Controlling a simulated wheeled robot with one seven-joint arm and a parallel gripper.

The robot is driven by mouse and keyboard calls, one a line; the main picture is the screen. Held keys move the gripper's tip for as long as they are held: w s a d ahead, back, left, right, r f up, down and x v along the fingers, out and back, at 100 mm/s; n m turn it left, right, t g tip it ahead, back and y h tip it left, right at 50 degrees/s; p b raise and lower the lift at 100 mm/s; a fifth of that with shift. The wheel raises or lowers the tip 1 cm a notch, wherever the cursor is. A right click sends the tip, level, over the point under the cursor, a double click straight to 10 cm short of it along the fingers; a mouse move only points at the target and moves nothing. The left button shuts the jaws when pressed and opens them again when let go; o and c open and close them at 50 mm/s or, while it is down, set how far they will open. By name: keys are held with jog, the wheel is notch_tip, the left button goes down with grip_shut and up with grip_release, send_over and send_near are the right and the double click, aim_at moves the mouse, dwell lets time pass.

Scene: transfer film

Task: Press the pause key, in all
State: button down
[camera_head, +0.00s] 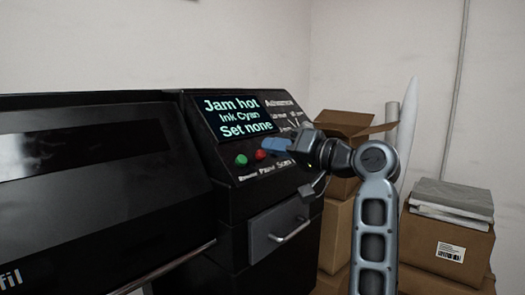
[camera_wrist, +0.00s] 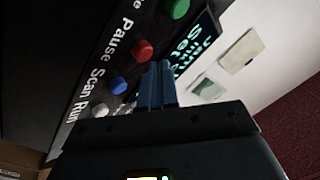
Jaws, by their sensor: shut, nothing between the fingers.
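The black machine's sloped panel holds a row of round keys. The red key (camera_head: 260,155) stands above the label "Pause" (camera_wrist: 119,36); it also shows in the wrist view (camera_wrist: 143,50). The green key (camera_head: 241,160) is to its left, and the blue key (camera_wrist: 117,85) and white key (camera_wrist: 125,108) are on its other side. My gripper (camera_head: 268,145) is shut and empty, its blue fingertips by the panel just right of the red key. In the wrist view my gripper (camera_wrist: 157,64) is beside the red key; I cannot tell whether it touches the panel.
The lit display (camera_head: 236,117) reads "Jam hot", "Ink Cyan", "Set none". White text beside it is partly covered by my arm. A drawer with a handle (camera_head: 290,231) is below. Cardboard boxes (camera_head: 446,245) stand at the right. A dark hood (camera_head: 95,190) fills the left.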

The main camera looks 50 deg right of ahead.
jog(key=shift+s+r, duration=0.15)
jog(key=shift+r, duration=0.05)
jog(key=s+r+p, duration=0.3)
jog(key=shift+s+r+p, duration=0.3)
jog(key=shift+p, duration=0.05)
dwell(0.4)
jog(key=shift+f, duration=0.15)
dwell(0.6)
